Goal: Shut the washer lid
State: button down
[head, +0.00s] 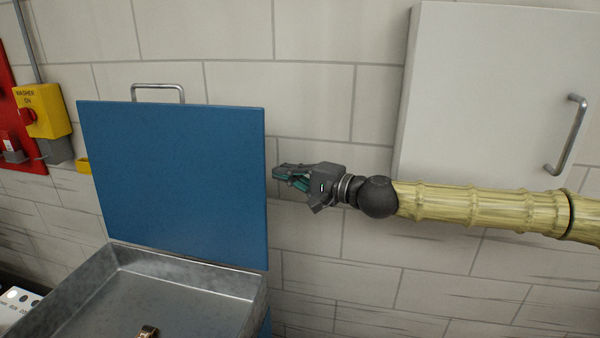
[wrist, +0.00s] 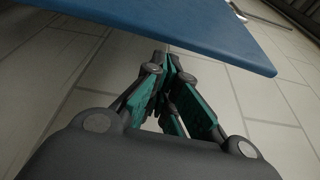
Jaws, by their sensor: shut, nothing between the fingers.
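The washer lid (head: 172,180) is a blue square panel standing open, near upright, at the back of the washer's metal basin (head: 190,272). A grey bar handle (head: 158,88) shows above its top edge. My gripper (head: 277,171) is shut and empty, just right of the lid's right edge in the head view, pointing left. In the wrist view the closed fingertips (wrist: 170,58) lie close to the lid's edge (wrist: 200,25); I cannot tell whether they touch it. The handle also shows in the wrist view (wrist: 262,16) at the top right.
A small brown metallic object (head: 148,331) lies in the basin. A yellow "WASHER ON" switch box (head: 42,110) is on the tiled wall at the left. A white cabinet door (head: 490,95) with a bar handle is above my arm at the right. A small panel with buttons (head: 18,305) is at lower left.

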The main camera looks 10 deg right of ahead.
jog(key=shift+x, duration=1.1)
